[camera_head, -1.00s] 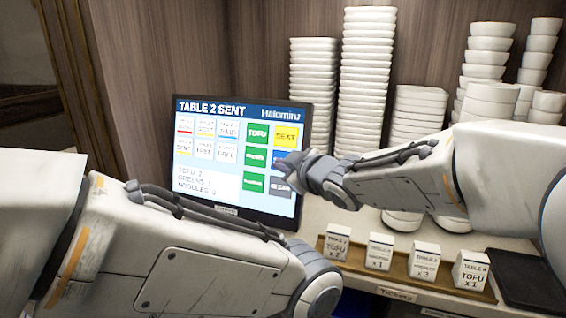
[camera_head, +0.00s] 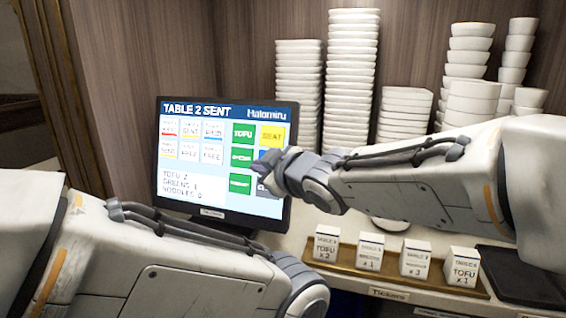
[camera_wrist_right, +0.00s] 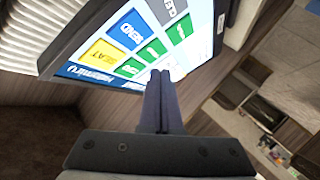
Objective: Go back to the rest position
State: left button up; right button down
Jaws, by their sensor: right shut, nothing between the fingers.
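The order screen (camera_head: 225,150) stands upright on the counter and reads "TABLE 2 SENT", with coloured buttons on its right side. My right gripper (camera_wrist_right: 160,75) has its dark fingers pressed together and empty in the right wrist view, in front of the screen. In the head view my right wrist covers the screen's lower right edge and partly hides the blue and grey buttons. Whether the fingertips touch the screen cannot be told. My left arm crosses the lower left of the head view, and its gripper is out of the picture.
Tall stacks of white dishes (camera_head: 352,80) and bowls (camera_head: 468,72) stand behind my right arm. A wooden tray (camera_head: 343,262) with several white order cards (camera_head: 369,252) lies at the counter's front. A dark flat tray (camera_head: 520,278) lies right of it.

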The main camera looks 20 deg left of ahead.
jog(key=s+d+f+m+g+h+b, duration=0.2)
jog(key=s+d+f+m+h, duration=0.15)
jog(key=d+f, duration=0.35)
jog(key=s+d+f+m+g+h+b, duration=0.15)
jog(key=s+d+f, duration=0.3)
jog(key=f, duration=0.55)
jog(key=s+d+f+m+g+h+b, duration=0.2)
jog(key=s+d+f, duration=0.4)
jog(key=s, duration=0.3)
jog(key=s+d+f+m+g+h+b, duration=0.2)
jog(key=s+d+f+g, duration=0.2)
jog(key=s, duration=0.6)
notch_tip(320, 180, down, 4)
jog(key=shift+d+r+g+h, duration=0.2)
jog(key=shift+d+g+h, duration=0.15)
jog(key=shift+d, duration=0.9)
